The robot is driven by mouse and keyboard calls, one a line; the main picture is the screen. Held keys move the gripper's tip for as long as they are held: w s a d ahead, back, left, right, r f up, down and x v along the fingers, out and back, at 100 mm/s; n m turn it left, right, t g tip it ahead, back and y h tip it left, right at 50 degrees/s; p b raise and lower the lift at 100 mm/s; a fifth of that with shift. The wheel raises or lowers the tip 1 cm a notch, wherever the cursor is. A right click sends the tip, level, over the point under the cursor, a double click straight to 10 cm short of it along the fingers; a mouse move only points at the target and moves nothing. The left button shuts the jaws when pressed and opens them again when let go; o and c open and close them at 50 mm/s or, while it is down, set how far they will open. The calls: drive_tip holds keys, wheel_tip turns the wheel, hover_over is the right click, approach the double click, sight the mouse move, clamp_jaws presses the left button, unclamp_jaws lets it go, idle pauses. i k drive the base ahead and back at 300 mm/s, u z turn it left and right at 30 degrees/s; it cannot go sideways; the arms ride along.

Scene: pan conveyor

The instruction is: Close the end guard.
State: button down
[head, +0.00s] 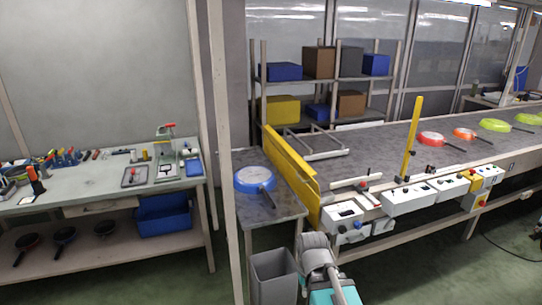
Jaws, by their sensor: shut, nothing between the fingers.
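A long yellow panel (288,168) stands on edge across the left end of the conveyor (375,142), between the belt and a grey end table (283,204). A separate yellow bar (411,138) stands upright, slightly tilted, at the belt's near edge. I cannot tell from this view which of the two is the end guard, or how either is hinged. My arm's grey link shows at the bottom centre, in front of the conveyor's near side. My gripper is not visible.
A blue pan (253,179) lies on the end table. Red, orange and green pans (495,125) lie on the belt. White control boxes (408,201) line its near side. A grey bin (273,278) stands below. A tool bench (95,184) is at left.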

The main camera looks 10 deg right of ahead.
sight(303, 168)
drive_tip(key=k, duration=0.1)
drive_tip(key=z, duration=0.15)
drive_tip(key=i, duration=0.95)
drive_tip(key=u, duration=0.1)
drive_tip(key=k, duration=0.7)
drive_tip(key=u, duration=0.15)
drive_tip(key=i, duration=0.3)
drive_tip(key=u, duration=0.05)
